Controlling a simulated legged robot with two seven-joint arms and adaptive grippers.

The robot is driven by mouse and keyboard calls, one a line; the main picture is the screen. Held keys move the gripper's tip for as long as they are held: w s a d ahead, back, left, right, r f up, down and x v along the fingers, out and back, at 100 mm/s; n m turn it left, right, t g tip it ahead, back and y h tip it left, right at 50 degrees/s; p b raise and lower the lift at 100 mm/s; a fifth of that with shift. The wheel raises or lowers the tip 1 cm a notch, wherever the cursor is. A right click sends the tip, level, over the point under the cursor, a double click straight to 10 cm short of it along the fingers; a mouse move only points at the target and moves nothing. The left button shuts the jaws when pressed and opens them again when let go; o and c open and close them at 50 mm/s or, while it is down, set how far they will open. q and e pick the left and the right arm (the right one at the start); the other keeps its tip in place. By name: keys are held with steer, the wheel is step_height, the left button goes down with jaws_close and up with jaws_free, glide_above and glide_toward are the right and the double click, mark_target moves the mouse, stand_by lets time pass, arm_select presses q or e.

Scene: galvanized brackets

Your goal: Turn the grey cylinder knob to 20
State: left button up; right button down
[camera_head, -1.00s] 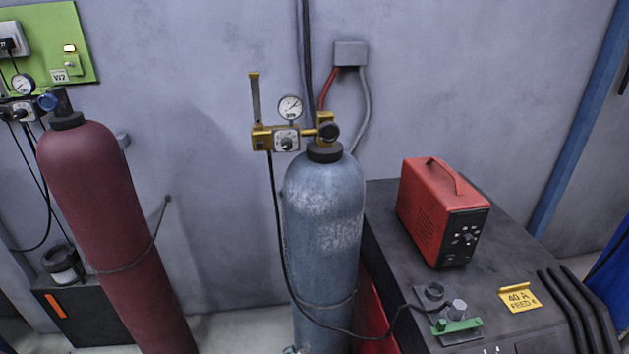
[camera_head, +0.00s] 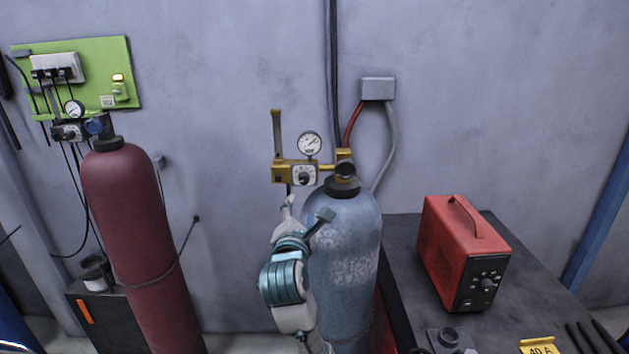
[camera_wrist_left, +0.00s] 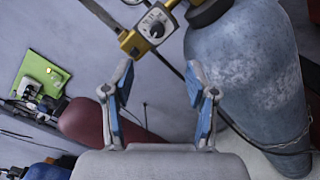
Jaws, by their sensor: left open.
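The grey cylinder (camera_head: 343,250) stands in the middle of the head view, with a brass regulator (camera_head: 281,171) at its top. The small dark knob (camera_head: 304,176) sits on a pale dial plate on the regulator's front. The knob also shows near the top of the left wrist view (camera_wrist_left: 157,29); its dial marks are too small to read. My left gripper (camera_head: 306,212) is below the regulator, in front of the cylinder's left side. In the left wrist view the gripper (camera_wrist_left: 160,78) is open and empty, its blue-padded fingers apart below the knob.
A round gauge (camera_head: 310,144) and an upright metal bar (camera_head: 277,132) rise from the regulator. A dark red cylinder (camera_head: 130,230) stands to the left. A red power unit (camera_head: 462,250) sits on a dark bench at right. Bare wall lies between the cylinders.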

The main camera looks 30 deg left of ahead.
arm_select(q)
steer(key=p, duration=0.3)
glide_toward(303, 181)
steer(key=a+x, duration=0.1)
steer(key=x, duration=0.4)
steer(key=w, duration=0.1)
steer(key=w+p, duration=0.1)
steer(key=w, duration=0.1)
steer(key=shift+w+a+r, duration=0.1)
steer(key=shift+w+a, duration=0.05)
steer(key=shift+a, duration=0.05)
steer(key=shift+w+d, duration=0.2)
steer(key=shift+w, duration=0.35)
steer(key=shift+a, duration=0.4)
steer(key=shift+c, duration=1.2)
steer(key=shift+a, duration=0.3)
steer(key=c, duration=0.8)
jaws_close()
steer(key=shift+d, duration=0.2)
